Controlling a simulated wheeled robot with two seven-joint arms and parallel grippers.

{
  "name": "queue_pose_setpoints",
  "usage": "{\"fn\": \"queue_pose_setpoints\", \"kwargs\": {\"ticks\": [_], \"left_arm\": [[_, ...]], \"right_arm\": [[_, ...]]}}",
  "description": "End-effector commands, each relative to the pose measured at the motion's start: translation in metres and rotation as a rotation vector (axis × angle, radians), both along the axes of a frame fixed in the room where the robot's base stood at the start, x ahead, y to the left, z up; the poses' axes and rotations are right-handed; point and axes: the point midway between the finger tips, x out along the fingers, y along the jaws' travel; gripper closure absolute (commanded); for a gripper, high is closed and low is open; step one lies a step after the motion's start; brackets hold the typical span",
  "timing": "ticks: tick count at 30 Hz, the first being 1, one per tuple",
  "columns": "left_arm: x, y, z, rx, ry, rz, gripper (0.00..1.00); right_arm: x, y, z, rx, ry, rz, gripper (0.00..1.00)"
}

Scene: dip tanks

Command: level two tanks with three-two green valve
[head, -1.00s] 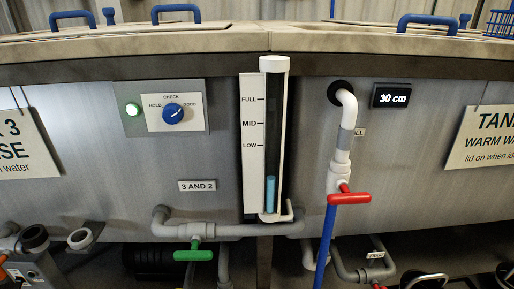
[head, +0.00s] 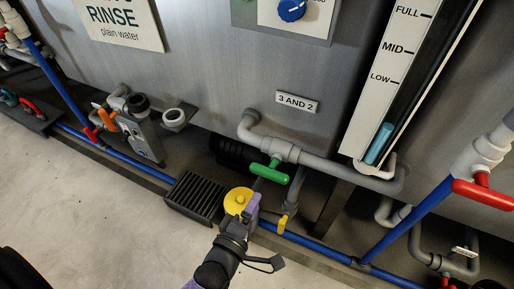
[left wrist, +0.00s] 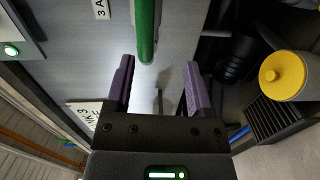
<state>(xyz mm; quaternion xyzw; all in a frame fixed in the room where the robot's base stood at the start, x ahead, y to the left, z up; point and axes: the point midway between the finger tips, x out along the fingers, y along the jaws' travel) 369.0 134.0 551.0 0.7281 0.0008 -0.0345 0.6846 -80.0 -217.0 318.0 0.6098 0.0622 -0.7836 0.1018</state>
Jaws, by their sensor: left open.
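The green valve handle (head: 270,173) sits on the grey pipe (head: 325,166) below the "3 AND 2" label (head: 297,102). It lies slantwise in the head view. In the left wrist view the green handle (left wrist: 145,30) comes down from the top edge, its end between the lines of the two fingertips. My left gripper (left wrist: 158,63) is open and empty, with purple fingers apart. In the head view the left gripper (head: 254,203) is just below the handle; whether it touches cannot be told. The sight tube (head: 410,80) has blue liquid (head: 378,143) below LOW. My right gripper is not in view.
A yellow-capped container (head: 238,200) is close beside my left gripper, near a black grate (head: 194,198). A yellow handle (head: 283,223) hangs below the pipe. A red handle (head: 484,194) is at the right. A blue pipe (head: 310,246) runs low along the floor.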

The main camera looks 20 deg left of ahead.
Motion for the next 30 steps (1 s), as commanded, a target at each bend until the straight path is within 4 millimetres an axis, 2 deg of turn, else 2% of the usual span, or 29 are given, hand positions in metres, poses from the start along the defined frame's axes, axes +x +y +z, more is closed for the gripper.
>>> {"fn": "queue_pose_setpoints", "kwargs": {"ticks": [1,3,15,20,27,28,30], "left_arm": [[0.005,-0.002,0.010,-0.041,-0.034,0.010,0.32],[0.012,-0.003,0.013,-0.068,-0.053,0.016,0.32],[0.091,-0.005,0.009,-0.065,-0.048,0.014,0.32],[0.104,-0.006,0.012,-0.063,-0.048,0.014,0.32],[0.105,-0.006,0.014,-0.063,-0.048,0.014,0.32],[0.105,-0.006,0.014,-0.063,-0.048,0.014,0.37],[0.105,-0.006,0.014,-0.062,-0.048,0.014,0.51]], "right_arm": [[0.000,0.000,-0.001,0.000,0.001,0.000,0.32],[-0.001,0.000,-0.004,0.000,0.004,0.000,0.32],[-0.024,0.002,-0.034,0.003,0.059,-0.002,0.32],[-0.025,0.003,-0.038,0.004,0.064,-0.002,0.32],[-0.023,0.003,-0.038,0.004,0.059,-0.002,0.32],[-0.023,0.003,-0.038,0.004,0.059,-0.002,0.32],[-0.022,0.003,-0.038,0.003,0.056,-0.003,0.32]]}}
